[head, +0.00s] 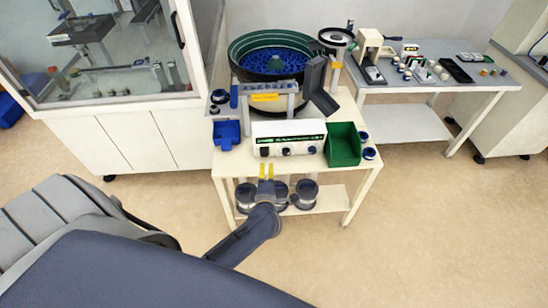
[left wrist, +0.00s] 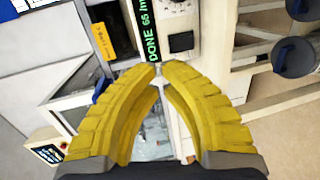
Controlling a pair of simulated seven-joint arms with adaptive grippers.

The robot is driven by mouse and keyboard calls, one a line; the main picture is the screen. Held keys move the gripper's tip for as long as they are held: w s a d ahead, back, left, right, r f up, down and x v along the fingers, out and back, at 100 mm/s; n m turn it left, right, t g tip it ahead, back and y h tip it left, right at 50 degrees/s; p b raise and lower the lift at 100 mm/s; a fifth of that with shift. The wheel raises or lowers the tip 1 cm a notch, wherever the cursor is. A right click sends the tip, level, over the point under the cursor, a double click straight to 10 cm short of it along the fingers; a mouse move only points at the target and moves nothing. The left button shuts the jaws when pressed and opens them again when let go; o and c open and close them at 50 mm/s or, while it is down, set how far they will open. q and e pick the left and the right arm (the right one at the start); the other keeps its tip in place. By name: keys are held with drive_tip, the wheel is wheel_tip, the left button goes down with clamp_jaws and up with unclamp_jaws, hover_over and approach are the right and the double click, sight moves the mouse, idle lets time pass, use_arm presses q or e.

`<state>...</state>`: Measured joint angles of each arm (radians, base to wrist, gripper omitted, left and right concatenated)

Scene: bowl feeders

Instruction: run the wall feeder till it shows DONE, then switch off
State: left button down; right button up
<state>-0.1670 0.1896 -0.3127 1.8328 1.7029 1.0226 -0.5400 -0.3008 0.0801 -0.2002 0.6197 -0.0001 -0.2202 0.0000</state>
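The wall feeder's bowl (head: 270,42) has a green rim and holds many blue parts. It stands on a cream cart. Its white control box (head: 288,138) sits at the cart's front, with dark knobs along its face. In the left wrist view the green display (left wrist: 154,32) reads DONE and 65, with the rest cut off. A dark knob (left wrist: 181,41) is beside the display. My left gripper (head: 266,165) points up just below the box's front edge. In the left wrist view its yellow fingertips (left wrist: 159,68) nearly meet, with nothing clearly held. My right gripper is not in view.
A green bin (head: 343,144) stands right of the box and a blue bin (head: 227,134) left of it. A dark chute (head: 317,85) rises behind. Dark round items (head: 306,194) sit on the lower shelf. A side table (head: 470,87) holds small items.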

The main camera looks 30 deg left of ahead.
sight(262, 155)
use_arm(q)
drive_tip(key=shift+s+a+f+n+g, duration=0.1)
drive_tip(key=shift+s+f+n+g, duration=0.35)
drive_tip(key=shift+f+g, duration=0.15)
drive_tip(key=shift+s+f+n+g, duration=0.4)
drive_tip(key=shift+f+g, duration=0.1)
drive_tip(key=shift+f, duration=0.15)
drive_tip(key=x, duration=1.4)
drive_tip(key=shift+f, duration=0.1)
